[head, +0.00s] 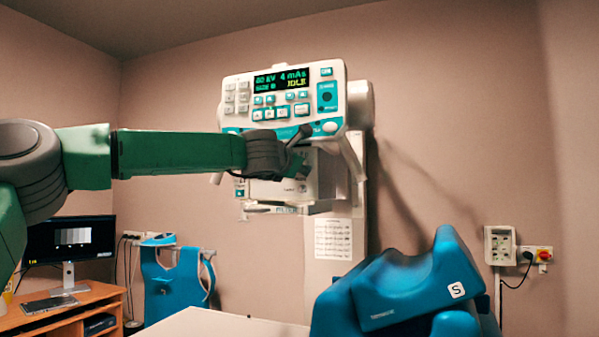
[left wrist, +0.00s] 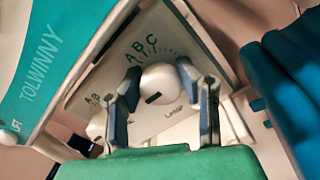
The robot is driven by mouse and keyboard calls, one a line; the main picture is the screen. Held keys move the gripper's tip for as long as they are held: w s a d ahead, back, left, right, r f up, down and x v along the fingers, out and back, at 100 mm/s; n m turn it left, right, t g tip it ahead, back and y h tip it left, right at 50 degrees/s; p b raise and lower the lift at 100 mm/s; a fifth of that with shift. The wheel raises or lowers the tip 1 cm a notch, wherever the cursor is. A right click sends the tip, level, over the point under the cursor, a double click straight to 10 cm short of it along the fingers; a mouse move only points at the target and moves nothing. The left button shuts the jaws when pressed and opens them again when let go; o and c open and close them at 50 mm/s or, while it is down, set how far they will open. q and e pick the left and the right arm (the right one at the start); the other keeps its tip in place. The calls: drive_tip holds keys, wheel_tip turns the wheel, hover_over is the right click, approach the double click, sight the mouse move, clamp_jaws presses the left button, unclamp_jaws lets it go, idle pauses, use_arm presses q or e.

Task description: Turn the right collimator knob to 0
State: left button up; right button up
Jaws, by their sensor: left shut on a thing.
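The collimator (head: 284,190) hangs below the control panel, partly hidden by my left arm. In the left wrist view its plate (left wrist: 178,40) carries a white round right knob (left wrist: 160,84) with a black mark on its lower left side. The letters A B C and a row of ticks are printed above it; I cannot read a 0. A second white knob (left wrist: 97,125) is partly hidden at the left. My left gripper (left wrist: 161,76) has its two fingers on either side of the right knob, shut on it; in the head view the gripper (head: 300,152) is at the collimator.
The control panel (head: 285,97) with a lit display is just above my left gripper. A blue padded thing (head: 410,290) stands in front at the lower right. A pale tabletop (head: 215,323) is below. A desk with a monitor (head: 70,240) is at the left.

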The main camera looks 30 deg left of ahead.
use_arm(q)
drive_tip(key=shift+w+f, duration=0.1)
drive_tip(key=shift+f, duration=0.5)
drive_tip(key=o, duration=1.1)
drive_tip(key=shift+o, duration=0.4)
drive_tip(key=shift+a+r+n, duration=0.1)
drive_tip(key=shift+r+n, duration=0.15)
drive_tip(key=shift+n, duration=0.05)
drive_tip(key=v, duration=1.2)
drive_tip(key=shift+a+f, duration=0.1)
drive_tip(key=shift+f, duration=0.05)
